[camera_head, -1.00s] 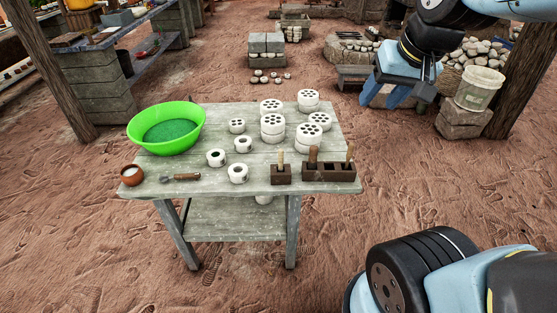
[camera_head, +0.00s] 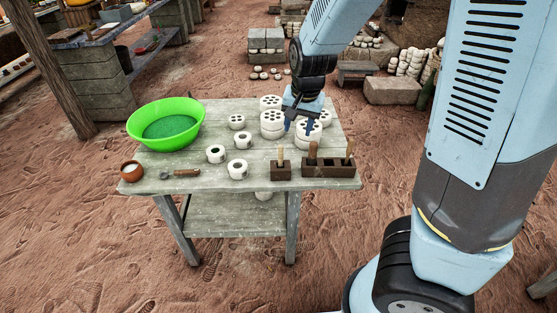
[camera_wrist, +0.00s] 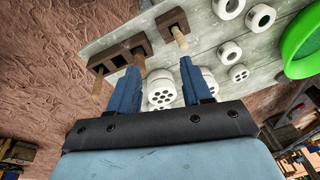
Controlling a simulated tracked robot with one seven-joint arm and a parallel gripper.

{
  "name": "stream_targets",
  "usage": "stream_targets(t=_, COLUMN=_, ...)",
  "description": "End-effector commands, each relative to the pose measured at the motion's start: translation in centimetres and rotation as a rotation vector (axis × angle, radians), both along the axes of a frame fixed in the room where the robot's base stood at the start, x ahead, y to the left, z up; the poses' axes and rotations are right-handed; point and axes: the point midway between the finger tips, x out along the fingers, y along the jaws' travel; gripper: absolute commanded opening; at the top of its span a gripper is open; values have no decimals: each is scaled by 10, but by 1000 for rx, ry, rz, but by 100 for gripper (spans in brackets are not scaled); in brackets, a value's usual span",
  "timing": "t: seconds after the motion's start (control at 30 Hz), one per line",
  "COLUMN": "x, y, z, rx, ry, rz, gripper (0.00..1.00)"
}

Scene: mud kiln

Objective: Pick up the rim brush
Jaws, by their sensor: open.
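Upright wooden handles stand in two dark wooden holders at the table's front right. One handle (camera_head: 281,155) is in the small single holder (camera_head: 281,172). The long holder (camera_head: 328,169) has a darker handle (camera_head: 312,152) at its left and another handle (camera_head: 349,150) at its right. The tools' lower ends are hidden, so I cannot tell which is the rim brush. My gripper (camera_head: 298,126) is open and empty, pointing down above the white pieces behind the holders. In the wrist view, the open fingers (camera_wrist: 161,70) show the single holder (camera_wrist: 172,20) and long holder (camera_wrist: 118,52) beyond them.
White pieces with holes (camera_head: 272,122) are stacked beneath and beside my gripper. White rings (camera_head: 238,169), a green basin (camera_head: 166,125), a small brown pot (camera_head: 131,171) and a lying wooden-handled tool (camera_head: 182,173) occupy the table's left. The table front (camera_head: 215,184) is mostly bare.

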Motion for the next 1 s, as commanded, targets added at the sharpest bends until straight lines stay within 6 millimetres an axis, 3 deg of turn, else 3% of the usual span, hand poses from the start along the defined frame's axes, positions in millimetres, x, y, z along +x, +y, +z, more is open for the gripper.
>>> stream_targets(t=0.2, x=14, y=32, z=-30, rx=-94, ry=-48, rz=-34, gripper=49)
stream_targets(t=0.5, x=26, y=61, z=-42, rx=-169, ry=-145, rz=-65, gripper=49)
stream_targets(t=0.73, x=31, y=64, z=-47, rx=-180, ry=-168, rz=-72, gripper=49)
stream_targets(t=1.0, x=38, y=61, z=-67, rx=-181, ry=-166, rz=-72, gripper=49)
